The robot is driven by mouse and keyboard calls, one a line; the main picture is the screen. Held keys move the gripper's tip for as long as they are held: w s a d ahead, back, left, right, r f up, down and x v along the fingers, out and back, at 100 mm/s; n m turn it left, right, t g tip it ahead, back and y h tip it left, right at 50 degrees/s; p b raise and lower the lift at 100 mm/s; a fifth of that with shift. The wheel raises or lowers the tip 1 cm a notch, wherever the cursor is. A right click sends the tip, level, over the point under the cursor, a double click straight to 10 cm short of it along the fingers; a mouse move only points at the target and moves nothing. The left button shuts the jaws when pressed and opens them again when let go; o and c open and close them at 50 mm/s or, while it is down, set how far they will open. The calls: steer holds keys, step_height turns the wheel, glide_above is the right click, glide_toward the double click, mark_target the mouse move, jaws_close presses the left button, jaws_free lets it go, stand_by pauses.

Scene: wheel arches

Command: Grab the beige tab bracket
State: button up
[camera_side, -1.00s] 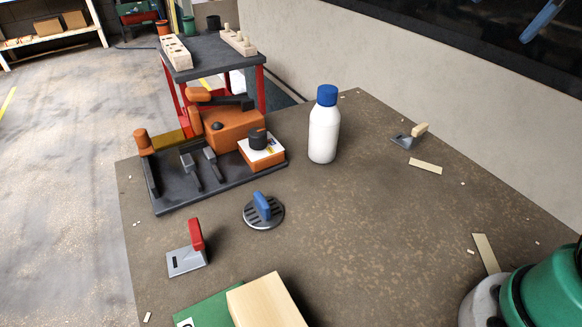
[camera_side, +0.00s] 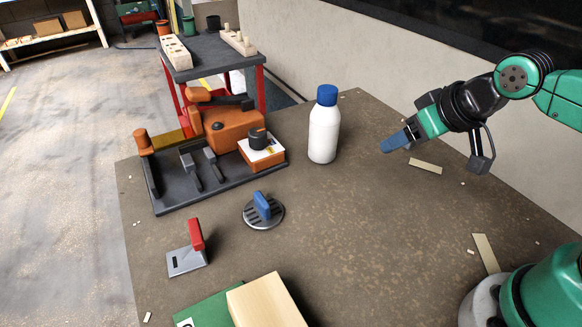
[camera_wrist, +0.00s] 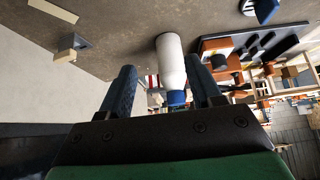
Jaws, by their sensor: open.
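The beige tab bracket (camera_wrist: 75,44), a grey plate with an upright beige tab, lies on the table at the upper left of the wrist view. In the side view it is hidden behind my gripper (camera_side: 390,144). My gripper is above the back right of the table, right of the white bottle. In the wrist view my blue fingers (camera_wrist: 158,64) are apart with nothing held. The bracket sits left of both fingers and is not between them.
A white bottle with a blue cap (camera_side: 324,125) stands near the back edge. A red tab bracket (camera_side: 188,250) and a blue-tabbed round disc (camera_side: 263,210) lie nearer the front. A dark tray with orange machine parts (camera_side: 215,182) is at left. Pale strips (camera_side: 425,166) lie on the table.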

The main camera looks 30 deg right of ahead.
steer(key=w+d+f+m+g+h, duration=0.1)
steer(key=w+d+f+m+h, duration=0.2)
steer(key=d+m+h, duration=0.1)
steer(key=w+d+f+m+g+h, duration=0.2)
steer(key=w+d+m+h, duration=0.1)
steer(key=d+m, duration=0.3)
steer(key=w+d+f+m+g+h, duration=0.1)
steer(key=w+d+f+m+h, duration=0.2)
steer(key=d+m+h, duration=0.2)
steer(key=shift+w+d+f+g, duration=0.1)
steer(key=shift+w+f+g, duration=0.15)
steer(key=shift+f+g, duration=0.15)
steer(key=shift+s+d+f+m+g+h, duration=0.2)
steer(key=shift+d+f+m+g+h, duration=0.1)
steer(key=shift+d+f+m+h, duration=0.35)
steer(key=shift+x, duration=2.5)
jaws_close()
